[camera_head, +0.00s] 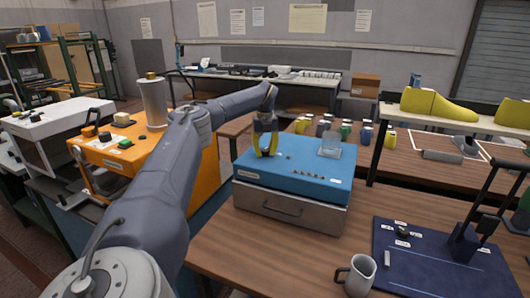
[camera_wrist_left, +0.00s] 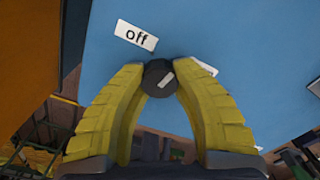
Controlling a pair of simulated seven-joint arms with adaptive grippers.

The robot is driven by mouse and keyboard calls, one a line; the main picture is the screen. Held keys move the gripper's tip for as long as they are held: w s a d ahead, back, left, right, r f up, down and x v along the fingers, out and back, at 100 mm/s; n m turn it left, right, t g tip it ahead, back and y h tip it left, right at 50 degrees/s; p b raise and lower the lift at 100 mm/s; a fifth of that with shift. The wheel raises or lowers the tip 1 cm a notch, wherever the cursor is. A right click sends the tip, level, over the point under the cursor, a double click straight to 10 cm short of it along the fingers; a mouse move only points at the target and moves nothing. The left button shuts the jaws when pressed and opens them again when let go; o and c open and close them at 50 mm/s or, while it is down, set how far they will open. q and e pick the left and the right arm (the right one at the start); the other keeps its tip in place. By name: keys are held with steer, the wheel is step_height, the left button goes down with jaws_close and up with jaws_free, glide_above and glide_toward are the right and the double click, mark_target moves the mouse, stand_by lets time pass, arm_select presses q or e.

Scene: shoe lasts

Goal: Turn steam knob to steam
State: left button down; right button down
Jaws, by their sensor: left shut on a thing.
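My left gripper (camera_head: 265,152) has yellow fingers and reaches down onto the top of the blue machine (camera_head: 305,179). In the left wrist view its fingertips (camera_wrist_left: 158,78) are closed on the sides of a round black knob (camera_wrist_left: 157,73). The knob has a short pale mark on its face. A white label reading "off" (camera_wrist_left: 136,35) lies beside the knob on the blue surface. A second white label (camera_wrist_left: 205,67) is partly covered by a finger, so its text cannot be read. My right gripper is not in view.
A grey cup (camera_head: 357,275) and a navy board (camera_head: 408,258) with a lever and black knob are at the front right. An orange machine (camera_head: 120,160) stands at left. Bare wooden table lies in front of the blue machine.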

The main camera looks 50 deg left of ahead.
mark_target(264, 150)
arm_select(q)
steer(key=m, duration=0.6)
steer(key=shift+s+d+f+m, duration=0.15)
steer(key=shift+d+m, duration=0.05)
steer(key=shift+m, duration=0.1)
stand_by(0.3)
steer(key=c, duration=1.3)
jaws_free()
steer(key=shift+s, duration=0.1)
steer(key=o, duration=0.4)
steer(key=shift+a, duration=0.15)
steer(key=shift+r, duration=0.2)
step_height(264, 150, up, 12)
